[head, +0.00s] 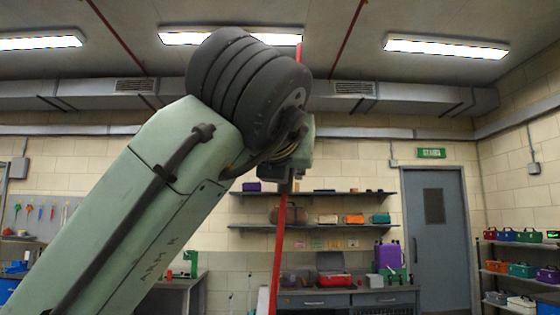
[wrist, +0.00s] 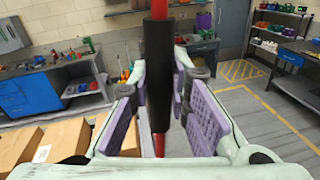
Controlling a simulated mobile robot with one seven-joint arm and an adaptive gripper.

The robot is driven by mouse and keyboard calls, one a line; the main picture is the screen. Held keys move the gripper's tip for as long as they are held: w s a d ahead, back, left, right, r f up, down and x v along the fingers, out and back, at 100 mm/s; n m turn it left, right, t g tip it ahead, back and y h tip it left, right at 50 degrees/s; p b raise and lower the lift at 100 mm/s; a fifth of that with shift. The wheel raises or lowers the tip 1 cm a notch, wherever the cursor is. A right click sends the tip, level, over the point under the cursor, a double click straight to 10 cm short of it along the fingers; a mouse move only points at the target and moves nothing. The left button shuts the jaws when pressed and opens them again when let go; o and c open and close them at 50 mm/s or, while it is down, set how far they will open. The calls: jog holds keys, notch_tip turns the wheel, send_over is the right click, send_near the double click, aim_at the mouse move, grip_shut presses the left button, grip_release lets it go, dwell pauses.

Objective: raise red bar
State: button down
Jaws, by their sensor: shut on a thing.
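The red bar (head: 279,240) stands nearly upright in the head view, with its lower part below my wrist and a short piece above my arm. In the wrist view the red bar (wrist: 160,146) has a thick black sleeve (wrist: 158,50) around it. My gripper (wrist: 160,88) has purple-padded fingers on both sides of the sleeve and is shut on the bar there. In the head view my arm hides most of the gripper and the middle of the bar. The bar's lower end is out of view.
Cardboard boxes (wrist: 62,145) lie at the lower left of the wrist view. A workbench (head: 345,300) and wall shelves (head: 330,193) stand behind the bar. A blue door (head: 436,240) is at the right. Open floor (wrist: 265,125) with yellow markings shows at the right.

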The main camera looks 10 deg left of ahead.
jog(key=shift+d, duration=0.25)
jog(key=c, duration=1.5)
grip_release()
jog(key=shift+w+d+f, duration=0.1)
jog(key=shift+d, duration=0.05)
jog(key=s, duration=1.2)
jog(key=shift+d, duration=0.15)
